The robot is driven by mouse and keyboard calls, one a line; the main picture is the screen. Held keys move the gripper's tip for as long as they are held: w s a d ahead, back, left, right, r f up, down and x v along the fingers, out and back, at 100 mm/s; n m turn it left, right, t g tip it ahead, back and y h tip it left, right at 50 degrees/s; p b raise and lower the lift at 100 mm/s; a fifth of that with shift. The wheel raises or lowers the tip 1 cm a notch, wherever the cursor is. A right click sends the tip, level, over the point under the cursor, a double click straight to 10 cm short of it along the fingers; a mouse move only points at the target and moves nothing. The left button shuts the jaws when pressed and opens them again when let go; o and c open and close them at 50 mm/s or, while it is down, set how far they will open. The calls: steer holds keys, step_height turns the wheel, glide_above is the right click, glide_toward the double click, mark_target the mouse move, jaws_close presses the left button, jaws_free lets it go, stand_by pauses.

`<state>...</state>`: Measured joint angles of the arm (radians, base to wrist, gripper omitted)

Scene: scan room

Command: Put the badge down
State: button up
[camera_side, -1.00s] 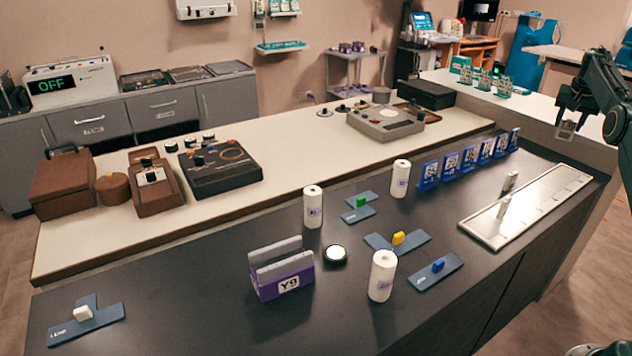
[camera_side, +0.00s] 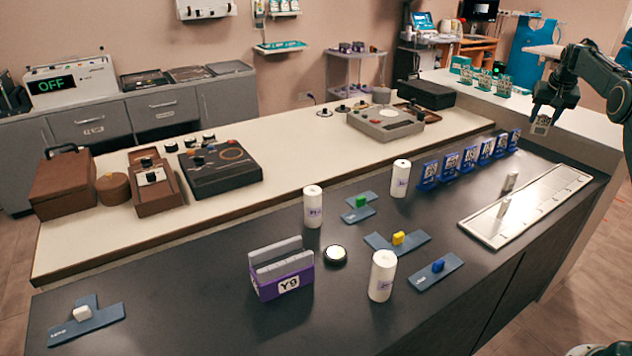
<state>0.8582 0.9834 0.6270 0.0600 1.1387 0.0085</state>
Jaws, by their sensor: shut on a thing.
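My gripper (camera_side: 543,118) is at the upper right, in the air above the far right end of the dark counter. It is shut on a small grey-white badge (camera_side: 540,127), which hangs below the fingers, apart from the counter. A row of several blue stands with printed white faces (camera_side: 451,164) stands on the counter to the left of and below the gripper. A silver tray (camera_side: 540,203) with a row of marked sections lies below the gripper, nearer the front edge.
White cylinders (camera_side: 382,276), blue plates with coloured knobs (camera_side: 437,272), a round black button (camera_side: 335,254) and a purple holder marked Y9 (camera_side: 283,278) stand on the counter. A raised white ledge (camera_side: 470,92) runs behind the gripper. The dark counter's front middle is clear.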

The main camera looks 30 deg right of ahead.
steer(key=w+a+n+t+y, duration=0.15)
steer(key=a+n, duration=0.25)
steer(key=a, duration=0.7)
steer(key=w+a+n+y, duration=0.1)
steer(key=w+a+n, duration=0.2)
steer(key=a, duration=0.8)
steer(key=w+a+n+t+y, duration=0.15)
steer(key=a+n, duration=0.25)
steer(key=a, duration=0.7)
step_height(320, 180, down, 16)
steer(key=g, duration=0.1)
steer(key=shift+w+d+f, duration=0.2)
steer(key=shift+w+d, duration=0.1)
steer(key=shift+w, duration=0.15)
steer(key=shift+f, duration=2.15)
steer(key=shift+f, duration=0.15)
steer(key=o, duration=1)
